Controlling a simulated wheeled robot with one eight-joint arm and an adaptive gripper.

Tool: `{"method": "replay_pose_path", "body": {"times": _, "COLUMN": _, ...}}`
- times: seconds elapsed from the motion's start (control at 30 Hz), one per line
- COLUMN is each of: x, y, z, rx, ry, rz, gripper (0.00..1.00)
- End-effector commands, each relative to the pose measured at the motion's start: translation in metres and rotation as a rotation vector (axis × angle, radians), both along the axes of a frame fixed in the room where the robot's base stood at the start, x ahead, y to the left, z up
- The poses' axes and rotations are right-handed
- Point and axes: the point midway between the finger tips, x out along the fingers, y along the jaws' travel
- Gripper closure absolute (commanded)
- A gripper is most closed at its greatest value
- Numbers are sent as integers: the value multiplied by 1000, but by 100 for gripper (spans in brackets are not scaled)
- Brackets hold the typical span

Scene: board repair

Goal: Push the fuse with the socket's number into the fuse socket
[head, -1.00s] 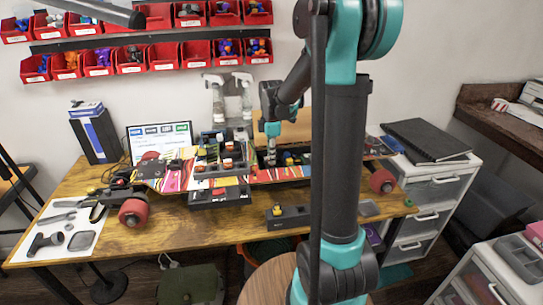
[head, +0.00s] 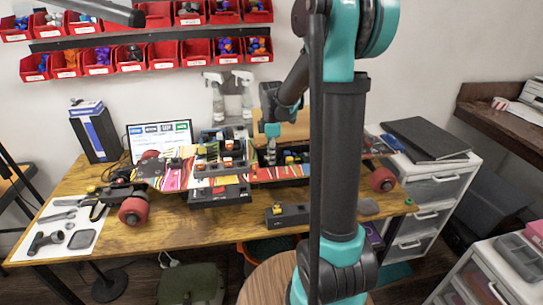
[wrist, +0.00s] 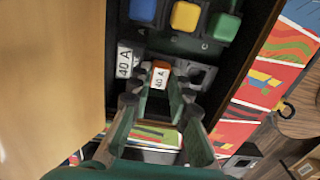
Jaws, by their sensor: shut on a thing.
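My gripper (wrist: 158,98) is shut on an orange fuse (wrist: 161,65) with a white label that reads 40 A. The fuse sits between the fingertips in the wrist view. A white label reading 40 A (wrist: 124,62) is on the dark panel just left of the fuse. The fuse socket itself is largely hidden behind the fuse and fingers, and I cannot tell how deep the fuse sits. In the head view my gripper (head: 271,152) points down into the open compartment of the board (head: 262,175); the fuse is too small to make out there.
Blue, yellow (wrist: 185,16) and green blocks line the panel beyond the fuse. A grey slotted part (wrist: 200,74) lies right of the fuse. Compartment walls stand close on both sides. A monitor (head: 160,137) and spray bottles (head: 243,95) stand behind the board.

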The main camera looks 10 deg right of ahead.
Motion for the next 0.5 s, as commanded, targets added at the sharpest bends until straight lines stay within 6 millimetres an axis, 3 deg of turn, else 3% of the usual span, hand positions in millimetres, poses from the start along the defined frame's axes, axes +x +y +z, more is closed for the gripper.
{"method": "replay_pose_path", "body": {"times": 0.2, "x": 0, "y": 0, "z": 0, "rx": 0, "ry": 0, "rz": 0, "gripper": 100}}
{"method": "replay_pose_path", "body": {"times": 0.23, "x": 0, "y": 0, "z": 0, "rx": 0, "ry": 0, "rz": 0, "gripper": 78}}
{"method": "replay_pose_path", "body": {"times": 0.4, "x": 0, "y": 0, "z": 0, "rx": 0, "ry": 0, "rz": 0, "gripper": 58}}
{"method": "replay_pose_path", "body": {"times": 0.5, "x": 0, "y": 0, "z": 0, "rx": 0, "ry": 0, "rz": 0, "gripper": 58}}
